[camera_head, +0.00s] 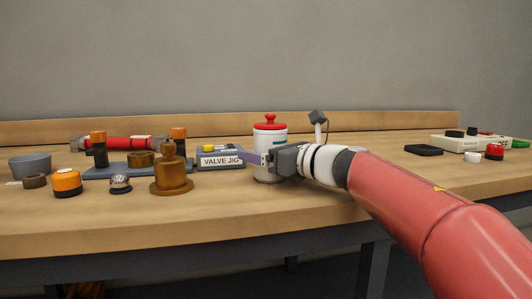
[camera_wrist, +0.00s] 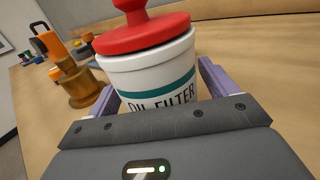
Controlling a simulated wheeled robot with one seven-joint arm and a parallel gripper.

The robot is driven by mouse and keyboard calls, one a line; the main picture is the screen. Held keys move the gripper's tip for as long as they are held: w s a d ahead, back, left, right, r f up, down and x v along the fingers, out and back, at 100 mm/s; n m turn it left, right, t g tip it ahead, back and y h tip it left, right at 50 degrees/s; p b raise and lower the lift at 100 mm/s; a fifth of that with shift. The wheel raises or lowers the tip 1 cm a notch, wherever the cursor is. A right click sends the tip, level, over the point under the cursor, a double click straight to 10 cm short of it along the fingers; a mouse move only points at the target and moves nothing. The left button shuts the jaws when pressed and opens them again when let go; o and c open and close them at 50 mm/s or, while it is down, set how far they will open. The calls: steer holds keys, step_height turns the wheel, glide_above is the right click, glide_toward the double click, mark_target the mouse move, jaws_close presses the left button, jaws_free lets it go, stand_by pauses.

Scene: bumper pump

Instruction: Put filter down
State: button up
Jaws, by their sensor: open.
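The filter is a white canister (camera_head: 270,150) with a red knobbed lid and a teal band, standing upright on the wooden bench (camera_head: 335,200). In the wrist view the filter (camera_wrist: 152,75) shows "OIL FILTER" lettering and fills the space between the fingers. My gripper (camera_head: 262,158) reaches it from the right in the head view. In the wrist view the purple fingers of my gripper (camera_wrist: 160,92) lie on either side of the canister, open. The fingertips are partly hidden behind it. The canister's base is hidden in the wrist view.
A box labelled "VALVE JIG" (camera_head: 221,161) stands close left of the filter. A brass stepped part (camera_head: 171,175), an orange-topped part (camera_head: 67,183) and a grey bowl (camera_head: 30,166) stand farther left. A grey-headed post (camera_head: 318,125) rises behind my wrist. The bench front is clear.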

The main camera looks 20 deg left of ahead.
steer(key=shift+r, duration=0.25)
steer(key=b+v, duration=0.1)
steer(key=v, duration=1.1)
steer(key=shift+f, duration=0.1)
steer(key=shift+d, duration=0.1)
